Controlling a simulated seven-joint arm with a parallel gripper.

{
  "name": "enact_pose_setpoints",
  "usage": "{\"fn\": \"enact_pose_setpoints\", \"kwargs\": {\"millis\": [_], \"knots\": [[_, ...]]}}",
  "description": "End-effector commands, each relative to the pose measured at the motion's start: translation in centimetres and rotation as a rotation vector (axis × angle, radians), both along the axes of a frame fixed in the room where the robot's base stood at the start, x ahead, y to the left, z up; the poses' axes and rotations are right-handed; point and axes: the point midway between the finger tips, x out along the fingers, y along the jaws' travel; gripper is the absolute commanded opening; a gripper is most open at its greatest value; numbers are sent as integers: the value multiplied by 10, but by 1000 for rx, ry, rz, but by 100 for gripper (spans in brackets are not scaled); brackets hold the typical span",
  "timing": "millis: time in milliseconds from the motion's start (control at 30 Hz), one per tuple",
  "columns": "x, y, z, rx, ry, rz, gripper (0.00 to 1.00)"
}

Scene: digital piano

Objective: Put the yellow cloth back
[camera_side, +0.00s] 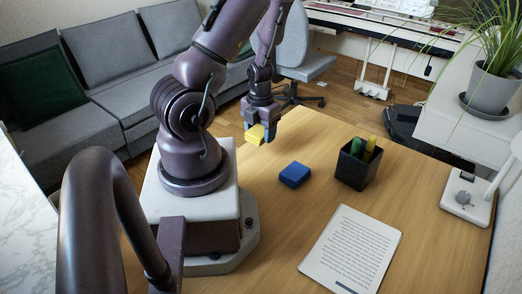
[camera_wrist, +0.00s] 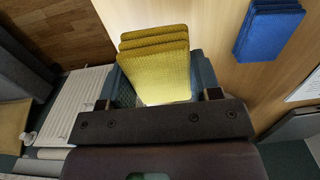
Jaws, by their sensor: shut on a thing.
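My gripper (camera_side: 261,131) is shut on the yellow cloth (camera_side: 255,134), a folded stack, and holds it near the table's far edge, to the right of my base. In the wrist view the yellow cloth (camera_wrist: 156,62) sits between the fingers of my gripper (camera_wrist: 157,85), with its folded layers showing. Whether the cloth touches the table is hard to tell. A folded blue cloth (camera_side: 295,174) lies flat on the wooden table (camera_side: 250,215), to the right of and nearer than my gripper. The blue cloth also shows at the top right of the wrist view (camera_wrist: 268,30).
A black pen holder (camera_side: 356,168) with green and yellow markers stands right of the blue cloth. A printed sheet (camera_side: 351,250) lies in front. A white lamp base (camera_side: 466,197) is at the right edge. Clear table lies between my base and the sheet.

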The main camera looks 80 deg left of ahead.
Motion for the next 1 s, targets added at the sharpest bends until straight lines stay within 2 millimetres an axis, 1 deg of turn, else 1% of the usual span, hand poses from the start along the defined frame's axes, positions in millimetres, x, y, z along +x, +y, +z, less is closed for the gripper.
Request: {"fn": "enact_pose_setpoints", "kwargs": {"millis": [33, 233, 400, 500, 933, 967, 1000], "knots": [[-1, 0, -8, -4, 1, 4, 35], [0, 0, -25, -2, 1, -1, 35], [0, 0, -47, -2, 1, -1, 35], [0, 0, -56, -2, -1, 0, 35], [1, 0, -61, -1, -1, -4, 35], [1, 0, -62, -1, -1, -4, 60], [1, 0, -61, 0, -1, -5, 69]]}}
